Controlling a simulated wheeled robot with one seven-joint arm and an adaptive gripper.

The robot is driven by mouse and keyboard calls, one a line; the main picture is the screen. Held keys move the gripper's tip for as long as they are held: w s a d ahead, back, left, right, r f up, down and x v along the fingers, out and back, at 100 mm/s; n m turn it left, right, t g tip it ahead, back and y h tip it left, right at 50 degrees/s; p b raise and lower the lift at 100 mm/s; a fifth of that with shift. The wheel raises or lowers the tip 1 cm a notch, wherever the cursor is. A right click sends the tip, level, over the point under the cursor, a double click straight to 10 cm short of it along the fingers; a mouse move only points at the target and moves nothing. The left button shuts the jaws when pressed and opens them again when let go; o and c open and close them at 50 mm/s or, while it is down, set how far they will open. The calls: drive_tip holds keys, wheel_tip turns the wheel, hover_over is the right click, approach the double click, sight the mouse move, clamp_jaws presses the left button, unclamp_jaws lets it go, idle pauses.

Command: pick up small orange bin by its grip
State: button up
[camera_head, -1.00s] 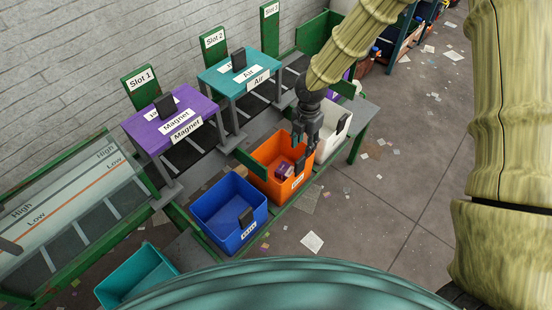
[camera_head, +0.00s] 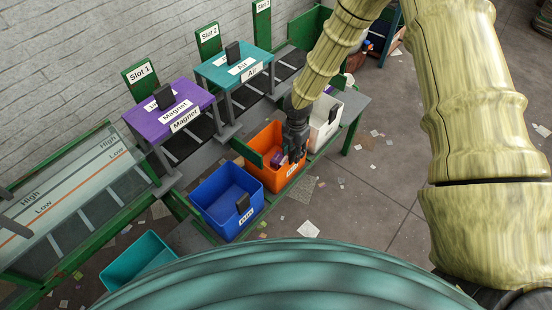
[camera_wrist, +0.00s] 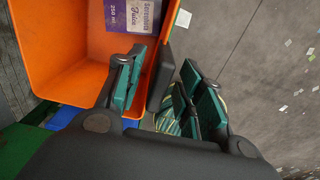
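The small orange bin (camera_head: 268,141) stands between the blue and white bins in the head view. It also fills the upper left of the wrist view (camera_wrist: 60,60), with a purple juice carton (camera_wrist: 132,15) inside. Its dark grip (camera_wrist: 160,75) is on the wall nearest my gripper. My gripper (camera_head: 294,150) is at the bin's front right side in the head view. In the wrist view my gripper (camera_wrist: 160,90) is open, with the grip and bin wall between its two fingers. I cannot see it touching the grip.
A blue bin (camera_head: 212,190) stands left of the orange one and a white bin (camera_head: 325,118) right of it. A teal bin (camera_head: 130,262) is at lower left. Purple (camera_head: 196,97) and teal (camera_head: 222,75) machines stand behind. The floor at right has scattered scraps.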

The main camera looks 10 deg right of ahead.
drive_tip(key=shift+w+f, duration=0.25)
drive_tip(key=shift+f, duration=0.75)
drive_tip(key=shift+s+r, duration=0.2)
drive_tip(key=shift+w+f, duration=0.1)
clamp_jaws()
drive_tip(key=shift+r, duration=0.2)
